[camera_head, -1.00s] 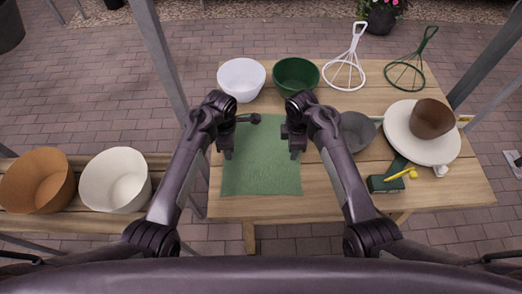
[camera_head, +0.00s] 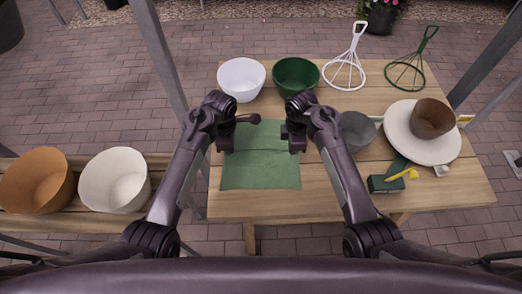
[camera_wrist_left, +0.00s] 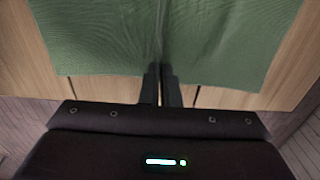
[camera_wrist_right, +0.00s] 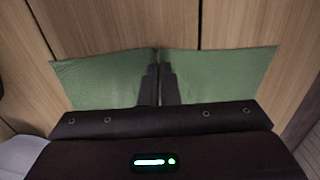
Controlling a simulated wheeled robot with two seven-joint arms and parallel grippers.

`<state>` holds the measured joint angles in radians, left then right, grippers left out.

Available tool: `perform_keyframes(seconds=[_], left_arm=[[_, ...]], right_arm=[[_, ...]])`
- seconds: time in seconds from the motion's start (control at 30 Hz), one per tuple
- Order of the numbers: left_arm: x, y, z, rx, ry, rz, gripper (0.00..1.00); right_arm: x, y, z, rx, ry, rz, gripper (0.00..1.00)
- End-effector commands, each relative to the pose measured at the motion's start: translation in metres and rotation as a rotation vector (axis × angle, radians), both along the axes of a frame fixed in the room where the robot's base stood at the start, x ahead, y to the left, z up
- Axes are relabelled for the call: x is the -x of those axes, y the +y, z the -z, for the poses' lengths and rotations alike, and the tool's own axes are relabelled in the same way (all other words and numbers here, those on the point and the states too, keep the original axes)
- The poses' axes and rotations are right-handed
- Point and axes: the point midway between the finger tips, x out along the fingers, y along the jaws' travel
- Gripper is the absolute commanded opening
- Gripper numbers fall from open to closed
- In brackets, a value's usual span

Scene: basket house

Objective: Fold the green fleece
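The green fleece (camera_head: 262,174) lies on the wooden table in front of me, with a crosswise ridge about level with my grippers. My left gripper (camera_head: 227,150) is at its left edge and my right gripper (camera_head: 297,149) at its right edge. In the left wrist view the fingers (camera_wrist_left: 161,85) are close together, with the fleece (camera_wrist_left: 95,40) pinched into a crease between them. In the right wrist view the fingers (camera_wrist_right: 161,80) are also close together on the creased fleece edge (camera_wrist_right: 215,75).
A white bowl (camera_head: 241,79) and a green bowl (camera_head: 296,77) stand beyond the fleece. A grey bowl (camera_head: 357,130), a white plate (camera_head: 452,150) with a brown bowl (camera_head: 432,118), and a dark green box (camera_head: 384,185) are to the right. The table's near strip (camera_head: 270,205) is bare.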

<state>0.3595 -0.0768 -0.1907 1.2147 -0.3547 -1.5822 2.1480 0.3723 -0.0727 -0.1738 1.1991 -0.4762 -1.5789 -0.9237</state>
Motion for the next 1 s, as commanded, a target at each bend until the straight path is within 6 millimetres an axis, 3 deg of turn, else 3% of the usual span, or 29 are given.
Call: perform_keyframes(seconds=[0.47,1.0], left_arm=[[0.001,0.000,-0.003,-0.001,0.002,0.000,0.00],[0.000,0.000,-0.044,0.000,0.001,0.000,0.00]], right_arm=[[0.000,0.000,-0.003,0.000,0.000,0.000,0.00],[0.000,0.000,-0.045,0.000,0.000,0.000,0.00]])
